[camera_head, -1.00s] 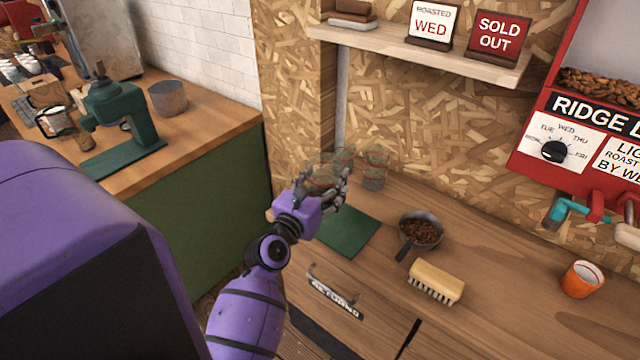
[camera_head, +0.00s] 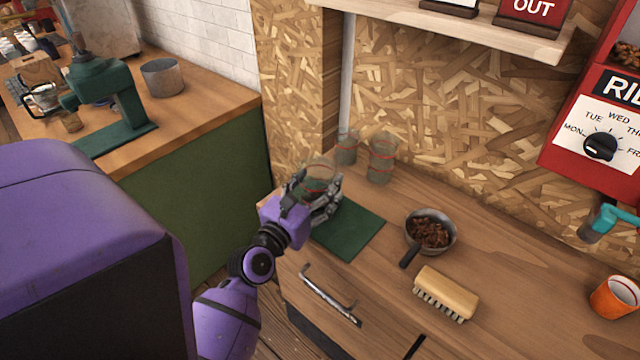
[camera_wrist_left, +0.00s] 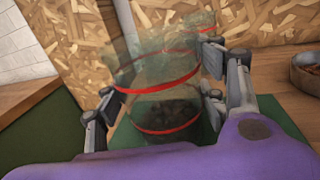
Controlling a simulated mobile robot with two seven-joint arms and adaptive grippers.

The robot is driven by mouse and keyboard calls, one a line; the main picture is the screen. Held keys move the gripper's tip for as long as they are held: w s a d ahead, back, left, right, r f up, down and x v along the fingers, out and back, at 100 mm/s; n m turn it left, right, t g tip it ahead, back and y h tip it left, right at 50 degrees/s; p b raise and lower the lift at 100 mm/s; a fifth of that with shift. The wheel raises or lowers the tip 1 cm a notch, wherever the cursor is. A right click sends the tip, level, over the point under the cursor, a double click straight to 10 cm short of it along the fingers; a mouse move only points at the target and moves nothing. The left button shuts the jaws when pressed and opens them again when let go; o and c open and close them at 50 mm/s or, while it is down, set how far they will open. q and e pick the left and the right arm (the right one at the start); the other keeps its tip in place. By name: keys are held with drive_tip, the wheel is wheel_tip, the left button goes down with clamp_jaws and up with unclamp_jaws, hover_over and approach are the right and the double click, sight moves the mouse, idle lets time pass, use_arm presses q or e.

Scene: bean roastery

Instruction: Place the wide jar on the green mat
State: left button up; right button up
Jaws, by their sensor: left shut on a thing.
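The wide jar (camera_head: 321,170) is clear glass with red bands. My left gripper (camera_head: 315,191) is shut on it at the back left part of the green mat (camera_head: 350,236). In the left wrist view the jar (camera_wrist_left: 157,72) stands between the two fingers (camera_wrist_left: 160,88), roughly upright, with dark contents showing through the glass. The mat (camera_wrist_left: 284,108) shows to the right of the fingers there. The jar's base is partly hidden by the gripper, so I cannot tell whether it touches the mat. My right gripper is not in view.
Two similar glass jars, one (camera_head: 346,148) and another (camera_head: 382,158), stand behind by the wall. A pan of beans (camera_head: 430,232), a brush (camera_head: 446,292) and an orange cup (camera_head: 614,297) are to the right. A shelf (camera_head: 450,22) hangs above. The mat's front part is bare.

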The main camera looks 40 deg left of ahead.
use_arm(q)
drive_tip(key=shift+f, duration=0.15)
drive_tip(key=o, duration=1)
drive_tip(key=shift+a, duration=0.1)
drive_tip(key=o, duration=0.4)
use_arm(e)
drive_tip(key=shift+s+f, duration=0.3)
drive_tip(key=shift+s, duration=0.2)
use_arm(q)
drive_tip(key=shift+o, duration=0.2)
